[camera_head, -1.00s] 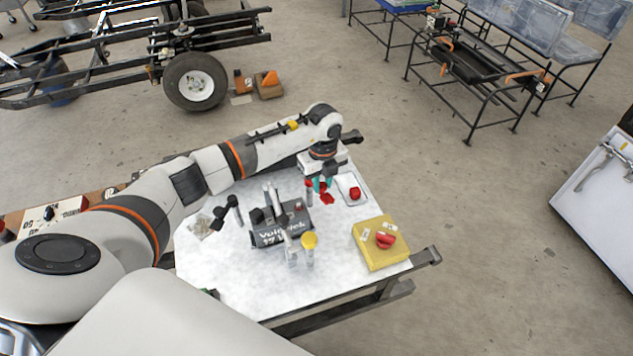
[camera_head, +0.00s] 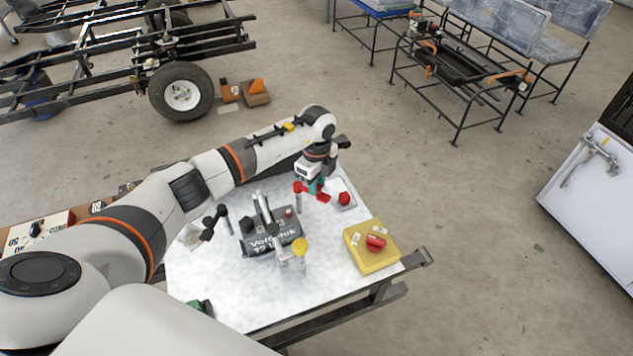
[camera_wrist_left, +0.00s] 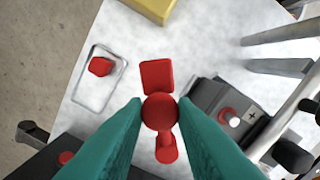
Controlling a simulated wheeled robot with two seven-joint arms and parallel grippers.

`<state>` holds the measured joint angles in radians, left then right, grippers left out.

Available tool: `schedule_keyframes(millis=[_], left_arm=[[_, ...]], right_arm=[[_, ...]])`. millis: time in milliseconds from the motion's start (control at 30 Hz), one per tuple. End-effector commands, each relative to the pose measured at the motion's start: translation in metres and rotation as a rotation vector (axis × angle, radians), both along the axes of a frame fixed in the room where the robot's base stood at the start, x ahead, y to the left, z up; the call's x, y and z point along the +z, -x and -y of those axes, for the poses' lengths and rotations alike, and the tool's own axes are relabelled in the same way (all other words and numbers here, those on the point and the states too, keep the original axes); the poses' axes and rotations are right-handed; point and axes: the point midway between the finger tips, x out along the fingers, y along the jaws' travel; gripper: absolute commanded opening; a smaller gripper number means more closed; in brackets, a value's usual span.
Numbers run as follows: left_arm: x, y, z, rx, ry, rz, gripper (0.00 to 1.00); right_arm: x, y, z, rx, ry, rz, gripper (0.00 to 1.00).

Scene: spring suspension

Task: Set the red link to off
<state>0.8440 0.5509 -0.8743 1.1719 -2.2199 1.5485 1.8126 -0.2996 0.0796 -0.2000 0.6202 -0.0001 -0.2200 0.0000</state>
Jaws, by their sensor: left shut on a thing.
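A red piece (camera_wrist_left: 157,76), which I take to be the red link, has a round knob, a flat square tab and a narrower rounded end. My left gripper (camera_wrist_left: 160,104) has its teal fingers shut on the round knob. In the head view my left gripper (camera_head: 314,186) is at the table's far side, beyond the battery, with red ends of the link (camera_head: 323,197) showing on both sides of it. I cannot tell whether the link touches the table. A yellow box (camera_head: 361,258) at the table's right carries a red knob (camera_head: 376,242) between white labels. My right gripper is not in view.
A grey battery block (camera_head: 272,241) with upright rods stands mid-table, left of the gripper. A shallow clear tray (camera_wrist_left: 95,103) holding a red part (camera_wrist_left: 101,66) lies close to the link.

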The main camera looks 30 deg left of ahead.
Motion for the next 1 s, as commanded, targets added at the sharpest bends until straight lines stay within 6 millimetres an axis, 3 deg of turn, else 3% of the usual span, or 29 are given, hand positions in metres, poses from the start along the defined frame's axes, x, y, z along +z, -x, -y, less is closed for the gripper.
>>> schedule_keyframes(millis=[167,200,300,667,767,1000], left_arm=[[0.002,-0.002,-0.001,0.005,0.001,0.005,0.00],[0.002,-0.002,-0.001,0.005,0.001,0.005,0.29],[0.001,-0.001,-0.001,0.004,0.001,0.005,0.46],[0.005,-0.001,0.000,0.001,0.001,0.004,0.47],[0.017,-0.002,-0.001,0.002,0.001,0.006,0.47],[0.067,-0.002,-0.001,0.002,0.000,0.008,0.47]], right_arm=[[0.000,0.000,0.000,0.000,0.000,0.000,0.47],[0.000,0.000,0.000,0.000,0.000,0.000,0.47],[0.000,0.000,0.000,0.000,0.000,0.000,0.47],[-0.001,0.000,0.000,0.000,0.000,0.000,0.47],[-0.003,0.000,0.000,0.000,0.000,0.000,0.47],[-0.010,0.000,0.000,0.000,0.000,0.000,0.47]])
